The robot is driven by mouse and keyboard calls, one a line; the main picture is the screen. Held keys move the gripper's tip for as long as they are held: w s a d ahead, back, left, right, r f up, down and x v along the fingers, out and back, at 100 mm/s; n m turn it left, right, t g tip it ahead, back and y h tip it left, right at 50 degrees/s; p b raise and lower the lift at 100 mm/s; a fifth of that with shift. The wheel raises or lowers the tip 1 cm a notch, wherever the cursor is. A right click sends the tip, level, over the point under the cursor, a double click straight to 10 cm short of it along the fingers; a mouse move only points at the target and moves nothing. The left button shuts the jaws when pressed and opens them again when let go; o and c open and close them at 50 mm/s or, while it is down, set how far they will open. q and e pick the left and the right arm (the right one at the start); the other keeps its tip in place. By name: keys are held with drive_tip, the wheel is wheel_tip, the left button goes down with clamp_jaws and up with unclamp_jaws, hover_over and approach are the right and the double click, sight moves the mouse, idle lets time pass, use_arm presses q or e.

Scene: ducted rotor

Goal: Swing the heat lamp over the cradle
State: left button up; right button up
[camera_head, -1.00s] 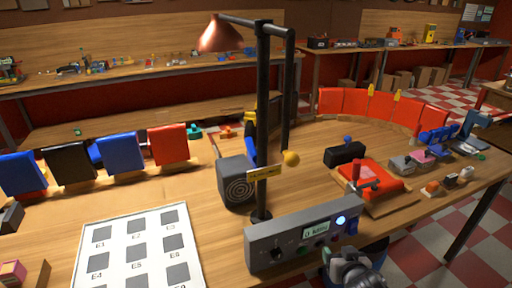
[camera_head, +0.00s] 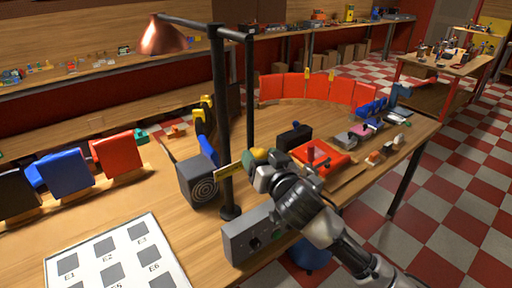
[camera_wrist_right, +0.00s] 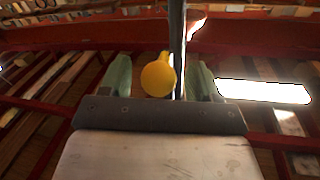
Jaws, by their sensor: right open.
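The heat lamp has a copper shade (camera_head: 163,38) hanging from a dark arm at the top of a black post (camera_head: 222,130). The shade is out to the left, over the back of the bench. A yellow ball knob (camera_wrist_right: 158,76) shows between the fingers of my right gripper (camera_wrist_right: 160,82) in the right wrist view. That gripper is open; contact with the knob cannot be told. In the head view my right gripper (camera_head: 262,162) is just right of the post and largely hides the knob. I cannot tell for sure which thing is the cradle. My left gripper is not in view.
A grey control box (camera_head: 250,232) stands at the post's foot, partly behind my right arm. A dark box with a spiral (camera_head: 198,183) is left of the post. A red block with a handle (camera_head: 325,160) lies to the right. A white marked board (camera_head: 120,262) lies front left.

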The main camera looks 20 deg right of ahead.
drive_tip(key=shift+w+a, duration=0.1)
drive_tip(key=shift+w, duration=1.1)
drive_tip(key=c, duration=1.1)
clamp_jaws()
drive_tip(key=shift+a, duration=0.1)
